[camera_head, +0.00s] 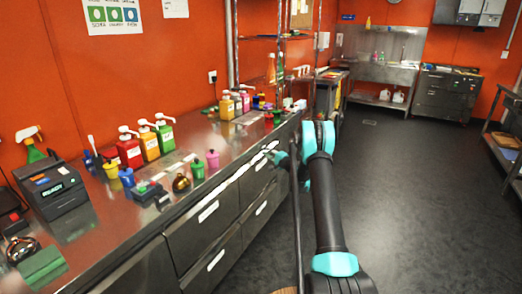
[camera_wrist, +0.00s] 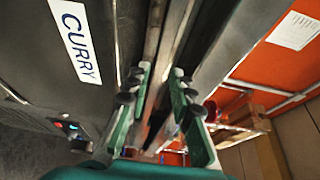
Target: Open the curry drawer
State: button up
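The curry drawer front (camera_wrist: 35,45) is dark metal and fills the left of the wrist view, with a white "CURRY" label (camera_wrist: 75,40) in blue letters. My gripper (camera_wrist: 161,74) has two green fingers with dark pads, parted with a clear gap. Metal edges at the top of the drawer front run between and beyond the fingers; I cannot tell whether the fingers touch them. In the head view my arm reaches to the counter's front edge, and the gripper is mostly hidden there. I cannot tell which labelled drawer there is curry, and no drawer visibly stands out from the counter.
The steel counter (camera_head: 140,215) holds sauce bottles (camera_head: 150,144), small coloured jars (camera_head: 212,159) and a black terminal (camera_head: 52,187). Labelled drawers (camera_head: 207,215) line its front. The dark floor (camera_head: 420,190) to the right is clear.

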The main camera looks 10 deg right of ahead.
jog(key=shift+x, duration=2.55)
jog(key=shift+c, duration=0.6)
grip_shut()
